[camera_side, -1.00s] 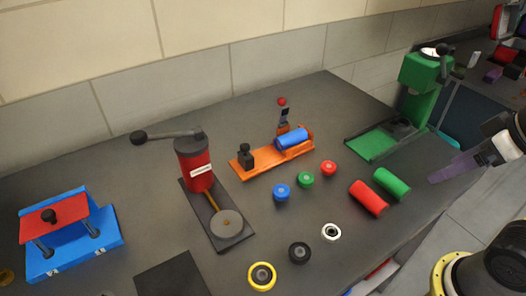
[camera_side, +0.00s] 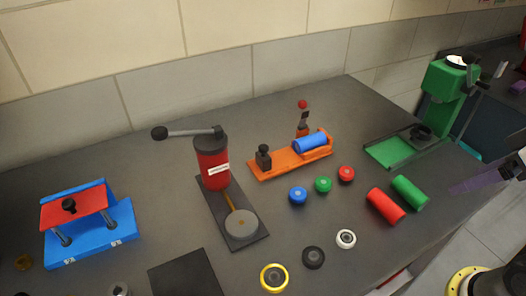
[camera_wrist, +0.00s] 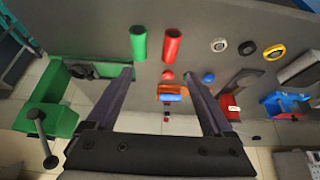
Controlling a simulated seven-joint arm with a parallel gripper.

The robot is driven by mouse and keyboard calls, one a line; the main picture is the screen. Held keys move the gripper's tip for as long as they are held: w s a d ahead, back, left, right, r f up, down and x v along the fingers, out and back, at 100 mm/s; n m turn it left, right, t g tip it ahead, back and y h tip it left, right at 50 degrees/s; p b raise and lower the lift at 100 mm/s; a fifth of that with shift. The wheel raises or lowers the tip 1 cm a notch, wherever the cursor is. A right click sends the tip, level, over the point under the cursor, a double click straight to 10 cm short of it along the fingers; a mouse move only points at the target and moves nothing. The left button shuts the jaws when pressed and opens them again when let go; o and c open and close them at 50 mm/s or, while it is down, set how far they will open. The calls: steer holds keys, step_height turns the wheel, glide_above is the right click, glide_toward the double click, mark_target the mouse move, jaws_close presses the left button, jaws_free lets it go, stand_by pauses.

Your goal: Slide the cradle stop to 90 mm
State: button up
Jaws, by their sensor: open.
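The orange cradle (camera_side: 284,162) lies on the dark bench in the middle of the side view. A blue cylinder (camera_side: 310,142) rests on its right part. A black knobbed block (camera_side: 263,157), which looks like the stop, stands near its left end, apart from the cylinder. The cradle (camera_wrist: 183,90) shows small in the wrist view, beyond my fingertips; its stop is not clear there. My gripper (camera_wrist: 160,76) is open and empty, with its dark fingers wide apart. In the side view, a purple finger shows at the right edge, well away from the cradle.
A red press (camera_side: 212,168) stands left of the cradle, its handle raised. Blue, green and red caps (camera_side: 323,184) sit in front. Red and green cylinders (camera_side: 408,193) lie to the right, near a green press (camera_side: 448,95). A blue fixture (camera_side: 120,232) is far left.

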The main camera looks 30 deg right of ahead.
steer(key=c, duration=0.3)
steer(key=shift+n, duration=0.3)
steer(key=shift+c, duration=0.4)
steer(key=w+a+r+n+t+y, duration=0.1)
steer(key=w+a+r+n, duration=0.15)
steer(key=w+r, duration=0.6)
steer(key=w+a+r+n+y, duration=0.1)
steer(key=w+a+r+n, duration=0.25)
steer(key=w, duration=0.55)
steer(key=n+g+y, duration=0.1)
steer(key=n+g, duration=0.1)
steer(key=g, duration=0.1)
glide_above(264, 147)
steer(key=s+d, duration=0.4)
step_height(264, 147, down, 12)
steer(key=x, duration=1.2)
steer(key=shift+a+f, duration=0.15)
steer(key=shift+f, duration=0.15)
